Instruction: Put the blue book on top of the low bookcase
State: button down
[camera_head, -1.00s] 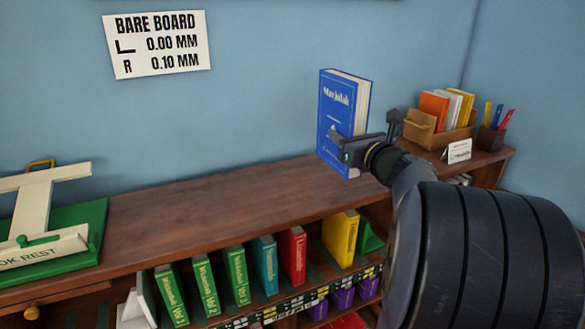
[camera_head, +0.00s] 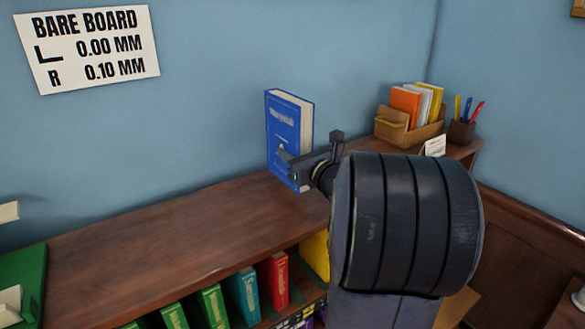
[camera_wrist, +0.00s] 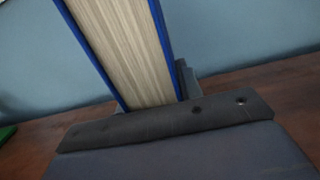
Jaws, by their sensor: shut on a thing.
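The blue book (camera_head: 284,125) stands upright at the top of the low bookcase (camera_head: 170,225), towards the wall, its white title on the cover. My gripper (camera_head: 305,165) is shut on the book's lower part. In the wrist view the book (camera_wrist: 125,50) shows its page edges between blue covers, tilted in the picture, with my gripper (camera_wrist: 165,115) across its lower end. The book's bottom edge is close to the wooden top; I cannot tell whether it touches.
The top is bare left of the book, up to a green stand (camera_head: 25,285) at the left end. A wooden box of books (camera_head: 410,125) and a pen cup (camera_head: 462,131) stand at the right end. The wall is behind.

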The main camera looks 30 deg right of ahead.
jog(key=shift+f, duration=1.7)
jog(key=shift+f, duration=0.15)
jog(key=c, duration=1)
grip_release()
jog(key=shift+o, duration=0.2)
